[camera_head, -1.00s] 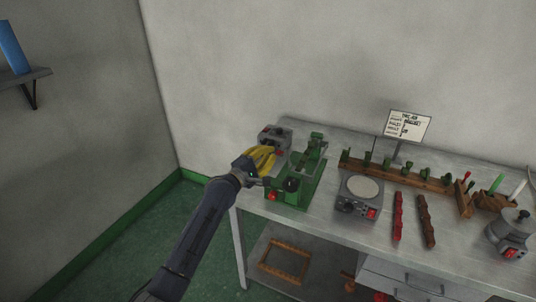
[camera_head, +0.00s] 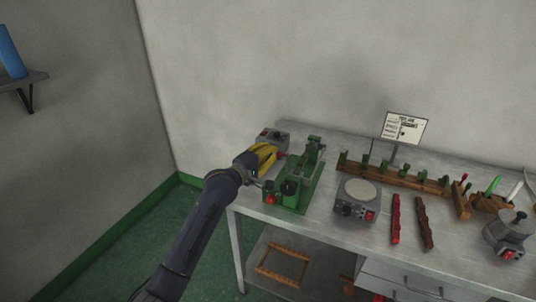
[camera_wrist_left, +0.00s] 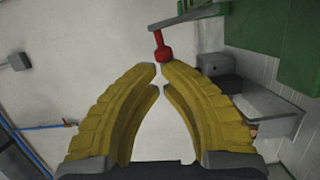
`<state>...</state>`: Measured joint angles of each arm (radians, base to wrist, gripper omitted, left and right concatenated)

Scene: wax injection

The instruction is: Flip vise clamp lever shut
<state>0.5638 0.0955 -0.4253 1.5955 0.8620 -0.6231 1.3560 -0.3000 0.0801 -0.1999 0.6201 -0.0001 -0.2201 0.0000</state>
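The green vise (camera_head: 299,183) stands at the left end of the workbench. Its clamp lever shows in the left wrist view as a grey bar (camera_wrist_left: 190,16) with a red knob (camera_wrist_left: 160,50) hanging from one end. My left gripper (camera_head: 276,153) is beside the vise on its left, with yellow fingers pointing toward the back of the bench. In the left wrist view its fingertips (camera_wrist_left: 159,68) are drawn almost together with a narrow gap, and nothing shows between them. The red knob appears just beyond the tips; contact is unclear. My right gripper is not in view.
A grey machine (camera_head: 271,136) stands behind my left gripper. A grey scale-like device (camera_head: 357,199) is right of the vise. A wooden rack (camera_head: 398,175) with green pieces runs along the back, beside a sign (camera_head: 404,128). Red (camera_head: 396,218) and brown strips (camera_head: 424,222) lie farther right.

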